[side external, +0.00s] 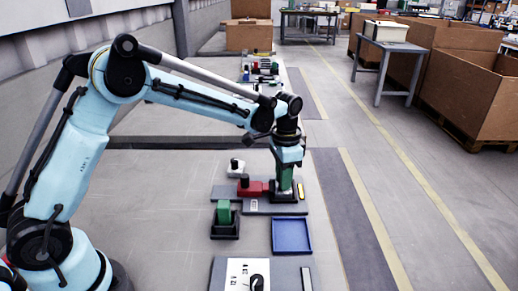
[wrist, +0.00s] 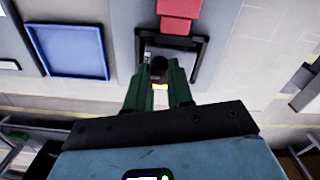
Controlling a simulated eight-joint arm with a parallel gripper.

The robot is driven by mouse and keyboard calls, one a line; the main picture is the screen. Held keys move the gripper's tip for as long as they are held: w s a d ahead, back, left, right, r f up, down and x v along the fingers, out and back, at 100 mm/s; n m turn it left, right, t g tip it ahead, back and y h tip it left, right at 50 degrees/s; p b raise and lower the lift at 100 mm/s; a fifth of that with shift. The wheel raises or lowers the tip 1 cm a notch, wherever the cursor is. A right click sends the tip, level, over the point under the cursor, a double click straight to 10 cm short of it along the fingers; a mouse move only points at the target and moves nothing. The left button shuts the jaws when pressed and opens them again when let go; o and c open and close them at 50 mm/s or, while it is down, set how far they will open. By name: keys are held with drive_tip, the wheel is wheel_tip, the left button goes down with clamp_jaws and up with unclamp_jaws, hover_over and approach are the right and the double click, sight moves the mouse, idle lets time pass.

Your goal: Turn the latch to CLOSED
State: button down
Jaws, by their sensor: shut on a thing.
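My gripper (side external: 285,187) points down over a dark fixture at the right end of a red block (side external: 256,188). In the wrist view its green fingers (wrist: 158,80) are closed around a dark round-ended part (wrist: 158,65), with a small yellow piece showing between them. The red block also shows in the wrist view (wrist: 180,8), just beyond the dark frame. At the bottom of the side view a white plate (side external: 238,272) with small print carries a black knob (side external: 257,283). I cannot read any CLOSED mark, nor tell which part is the latch.
A blue tray (side external: 291,236) lies in front of the fixture; it also shows in the wrist view (wrist: 68,48). A green block in a black holder (side external: 224,218) stands to its left. A small white box with a black knob (side external: 236,169) is behind. The floor left is clear.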

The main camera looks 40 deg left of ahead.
drive_tip(key=c, duration=1)
unclamp_jaws()
wheel_tip(320, 180, up, 12)
drive_tip(key=shift+r, duration=0.1)
drive_tip(key=shift+s, duration=0.1)
drive_tip(key=s+a+f+n+t, duration=0.1)
drive_tip(key=s+n+t, duration=0.1)
drive_tip(key=s, duration=0.4)
drive_tip(key=s+a+f+n+t, duration=0.1)
drive_tip(key=s+a+n+t, duration=0.1)
drive_tip(key=s, duration=0.4)
drive_tip(key=s+a+n+t, duration=0.1)
drive_tip(key=s+t, duration=0.2)
drive_tip(key=s, duration=0.3)
drive_tip(key=shift+s+a+f+n, duration=0.15)
drive_tip(key=shift+s+f+n, duration=0.25)
